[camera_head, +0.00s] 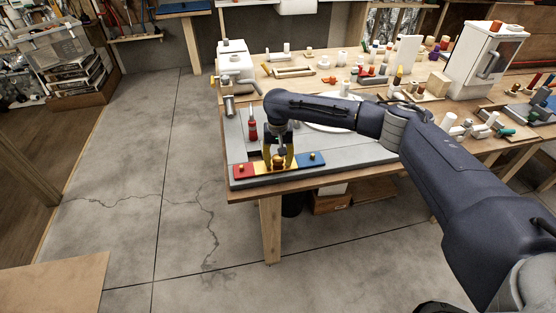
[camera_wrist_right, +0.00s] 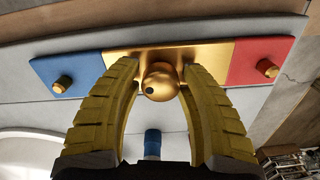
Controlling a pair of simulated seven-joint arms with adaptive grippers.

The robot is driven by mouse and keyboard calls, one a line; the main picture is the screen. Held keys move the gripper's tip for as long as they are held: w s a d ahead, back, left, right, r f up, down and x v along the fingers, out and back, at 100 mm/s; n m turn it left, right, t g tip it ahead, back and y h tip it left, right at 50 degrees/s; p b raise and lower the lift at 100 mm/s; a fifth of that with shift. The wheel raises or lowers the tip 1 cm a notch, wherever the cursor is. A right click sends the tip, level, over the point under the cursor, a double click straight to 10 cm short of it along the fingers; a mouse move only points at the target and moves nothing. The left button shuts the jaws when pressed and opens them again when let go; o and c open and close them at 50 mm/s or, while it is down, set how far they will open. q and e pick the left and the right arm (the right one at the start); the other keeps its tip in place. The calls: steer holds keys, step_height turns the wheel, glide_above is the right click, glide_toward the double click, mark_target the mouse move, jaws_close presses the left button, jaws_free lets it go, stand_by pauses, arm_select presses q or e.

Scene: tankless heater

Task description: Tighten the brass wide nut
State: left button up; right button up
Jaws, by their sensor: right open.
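A strip with a red, a gold and a blue section lies at the front of the grey board on the bench. The rounded brass wide nut (camera_wrist_right: 160,82) sits on the gold section (camera_wrist_right: 125,60); a small dark hole shows on it. It also shows low between my fingers in the head view (camera_head: 278,162). My right gripper (camera_head: 279,158) points down over the gold section. In the right wrist view its yellow fingers (camera_wrist_right: 160,70) stand open on both sides of the nut; whether they touch it I cannot tell. My left gripper is not in view.
Small brass studs stand on the blue section (camera_wrist_right: 62,83) and the red section (camera_wrist_right: 267,68). A red screwdriver-like tool (camera_head: 252,128) stands upright behind the strip. A white dish (camera_head: 330,126) lies behind my right arm. Many small parts and a white cabinet (camera_head: 487,62) fill the bench's back and right.

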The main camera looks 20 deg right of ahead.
steer(key=shift+n, duration=0.9)
steer(key=n, duration=0.3)
steer(key=shift+n, duration=1.5)
steer(key=shift+n, duration=1.2)
steer(key=n, duration=0.3)
steer(key=shift+n, duration=0.3)
